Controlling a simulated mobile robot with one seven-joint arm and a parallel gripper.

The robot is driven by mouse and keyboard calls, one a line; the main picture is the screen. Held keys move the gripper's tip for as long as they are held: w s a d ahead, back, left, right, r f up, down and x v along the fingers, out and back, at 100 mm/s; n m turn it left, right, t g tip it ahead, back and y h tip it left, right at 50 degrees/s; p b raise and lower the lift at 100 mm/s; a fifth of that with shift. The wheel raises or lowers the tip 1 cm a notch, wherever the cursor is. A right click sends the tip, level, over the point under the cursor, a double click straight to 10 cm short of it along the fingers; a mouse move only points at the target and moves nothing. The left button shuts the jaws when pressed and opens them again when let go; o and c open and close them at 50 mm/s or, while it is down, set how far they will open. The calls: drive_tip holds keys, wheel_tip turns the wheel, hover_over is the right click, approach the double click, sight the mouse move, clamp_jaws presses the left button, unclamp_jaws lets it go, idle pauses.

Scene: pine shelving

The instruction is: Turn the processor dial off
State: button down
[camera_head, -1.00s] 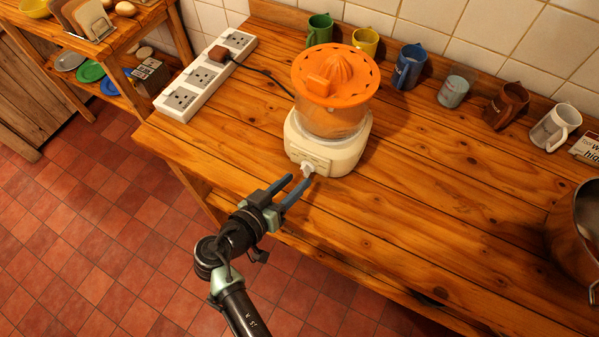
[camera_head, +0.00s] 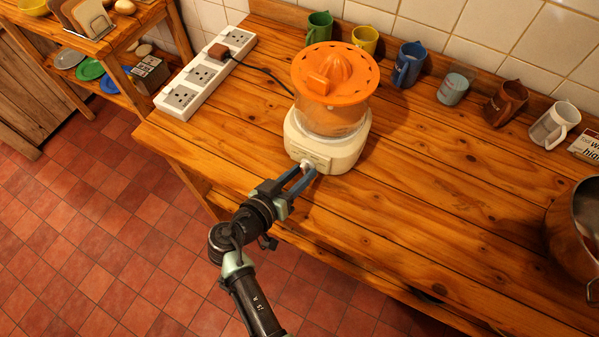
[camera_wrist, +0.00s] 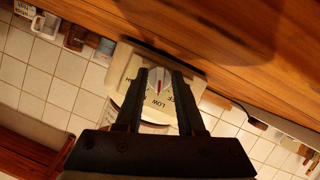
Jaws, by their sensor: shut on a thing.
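The processor (camera_head: 325,140) stands on the wooden counter, with a cream base, a clear bowl and an orange juicer top. Its white dial (camera_wrist: 160,80) sits on the front of the base. In the wrist view the dial's red mark points towards the word LOW, and the word OFF is partly hidden by a finger. My gripper (camera_head: 306,170) is at the front of the base, its two fingers shut on the dial from either side. In the head view the fingers mostly cover the dial.
A white power strip (camera_head: 207,75) with a brown plug (camera_head: 218,52) lies at the back left, its black cable running to the processor. Several mugs stand along the tiled wall. A copper pot (camera_head: 572,240) is at the right. The counter's middle is clear.

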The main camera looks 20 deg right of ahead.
drive_tip(key=n+b, duration=0.1)
drive_tip(key=n+g+h+b, duration=0.1)
drive_tip(key=b, duration=0.1)
drive_tip(key=shift+f, duration=0.25)
drive_tip(key=shift+a+r+n+g+h+b, duration=0.1)
drive_tip(key=shift+n+g+h+b, duration=0.3)
drive_tip(key=shift+n+b, duration=0.5)
drive_tip(key=shift+n+g+h+b, duration=0.2)
drive_tip(key=shift+n+h+b, duration=0.45)
drive_tip(key=shift+n, duration=0.35)
drive_tip(key=shift+r, duration=0.1)
drive_tip(key=c, duration=0.9)
unclamp_jaws()
drive_tip(key=shift+w, duration=0.1)
